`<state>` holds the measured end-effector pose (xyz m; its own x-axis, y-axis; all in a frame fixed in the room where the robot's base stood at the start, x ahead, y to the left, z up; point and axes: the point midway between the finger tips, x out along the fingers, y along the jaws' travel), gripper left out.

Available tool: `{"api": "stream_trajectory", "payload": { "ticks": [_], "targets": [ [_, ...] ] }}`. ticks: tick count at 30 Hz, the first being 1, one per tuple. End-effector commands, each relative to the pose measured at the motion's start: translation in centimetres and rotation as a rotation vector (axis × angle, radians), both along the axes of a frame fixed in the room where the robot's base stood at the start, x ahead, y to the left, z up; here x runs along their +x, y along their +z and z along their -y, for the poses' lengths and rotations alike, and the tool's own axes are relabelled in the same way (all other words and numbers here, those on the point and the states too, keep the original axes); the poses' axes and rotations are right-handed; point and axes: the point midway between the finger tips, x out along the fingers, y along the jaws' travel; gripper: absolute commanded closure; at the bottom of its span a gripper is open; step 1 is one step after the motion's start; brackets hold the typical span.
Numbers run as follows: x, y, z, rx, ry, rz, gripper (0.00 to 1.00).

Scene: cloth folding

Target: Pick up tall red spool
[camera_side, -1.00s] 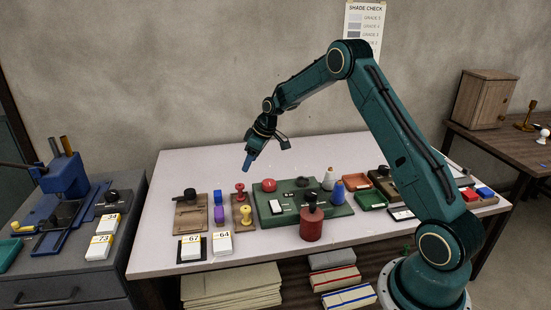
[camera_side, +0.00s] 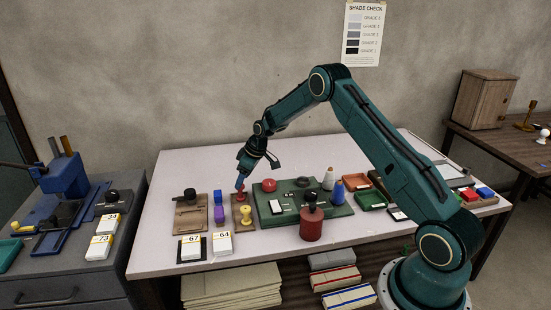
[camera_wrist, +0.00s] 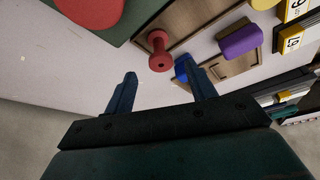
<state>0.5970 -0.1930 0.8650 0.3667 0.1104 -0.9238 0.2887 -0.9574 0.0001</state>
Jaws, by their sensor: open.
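The red spool (camera_side: 240,197) stands on a wooden board (camera_side: 236,224) behind a yellow spool (camera_side: 245,215). In the side view my gripper (camera_side: 240,186) is right at the red spool's top and partly covers it. In the wrist view the red spool (camera_wrist: 160,52) shows its round flanges just beyond the gap between my two blue fingers (camera_wrist: 160,74). The fingers are apart with nothing between them. Whether they touch the spool cannot be told.
A green tray (camera_side: 340,209) with a red dome (camera_side: 269,185) lies close on the right. White numbered blocks (camera_side: 222,245) sit in front. The table behind is clear.

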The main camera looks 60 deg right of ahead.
Motion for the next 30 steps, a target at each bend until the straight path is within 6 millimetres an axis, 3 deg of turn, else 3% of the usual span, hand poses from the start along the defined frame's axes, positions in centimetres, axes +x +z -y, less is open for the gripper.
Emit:
{"api": "stream_trajectory", "payload": {
  "ticks": [13, 30],
  "targets": [
    [1.6, -4.0, -0.7, 0.0, -0.001, 0.0, 0.44],
    [1.7, -4.2, -0.7, 0.001, -0.001, 0.001, 0.44]
  ]
}}
